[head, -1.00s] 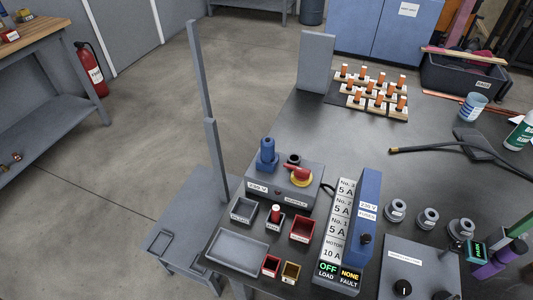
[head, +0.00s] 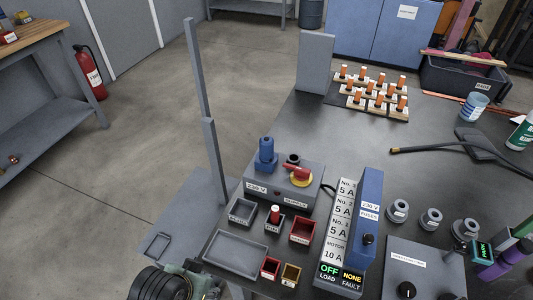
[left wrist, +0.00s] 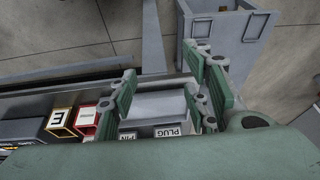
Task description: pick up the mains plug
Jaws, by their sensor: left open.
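The blue mains plug (head: 267,157) stands upright on the grey box labelled 230 V (head: 257,187), left of its red and yellow rotary switch (head: 297,174). My left gripper (left wrist: 165,95) is open and empty in the left wrist view, its green fingers spread over the grey trays at the table edge. One small tray there carries a PLUG label (left wrist: 172,132). In the head view only part of my left gripper (head: 205,284) shows at the bottom left, in front of and below the plug. The plug is not visible in the left wrist view. My right gripper is not in view.
An upright grey post (head: 205,100) stands left of the 230 V box. A large grey tray (head: 236,250) and small red bins (head: 302,230) lie in front of it. The blue fuse unit (head: 367,205) stands to the right.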

